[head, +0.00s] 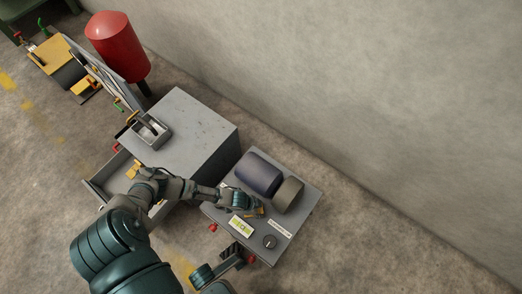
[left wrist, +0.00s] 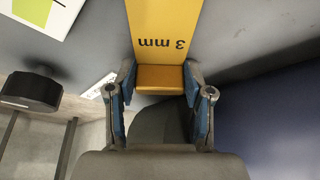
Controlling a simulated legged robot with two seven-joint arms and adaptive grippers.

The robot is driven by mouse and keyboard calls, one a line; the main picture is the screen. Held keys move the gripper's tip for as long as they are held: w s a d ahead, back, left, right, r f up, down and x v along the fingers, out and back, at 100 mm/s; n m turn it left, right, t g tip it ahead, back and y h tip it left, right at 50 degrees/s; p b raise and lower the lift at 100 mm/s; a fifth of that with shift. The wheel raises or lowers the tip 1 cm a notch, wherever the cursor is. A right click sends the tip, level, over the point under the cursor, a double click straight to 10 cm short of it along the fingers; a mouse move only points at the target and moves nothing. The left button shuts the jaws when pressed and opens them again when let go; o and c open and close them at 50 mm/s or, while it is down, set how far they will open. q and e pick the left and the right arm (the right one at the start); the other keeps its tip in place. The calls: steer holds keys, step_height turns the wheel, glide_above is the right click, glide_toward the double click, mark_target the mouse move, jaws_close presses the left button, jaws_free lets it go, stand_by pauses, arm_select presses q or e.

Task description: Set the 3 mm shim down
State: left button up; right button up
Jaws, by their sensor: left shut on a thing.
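The 3 mm shim (left wrist: 165,20) is a yellow flat strip with "3 mm" printed upside down in the left wrist view and a thicker yellow end block. My left gripper (left wrist: 160,78) has its blue-padded fingers on both sides of that block and is shut on it. In the head view the left gripper (head: 250,207) is low over the grey bench (head: 303,228), with a bit of yellow showing. I cannot tell if the shim touches the bench. The spool is a dark blue cylinder (head: 258,174) with a grey-brown piece (head: 288,195) beside the gripper.
A card with green (head: 241,227), a white label strip (head: 279,228) and a dark round piece (head: 270,241) lie on the bench. A grey cabinet (head: 190,135) with an open drawer (head: 98,190) stands left, a small tray (head: 150,133) on top.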

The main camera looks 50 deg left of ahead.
arm_select(q)
steer(key=o, duration=1)
steer(key=shift+f, duration=0.1)
steer(key=o, duration=0.4)
steer(key=shift+o, duration=0.2)
steer(key=shift+r, duration=0.2)
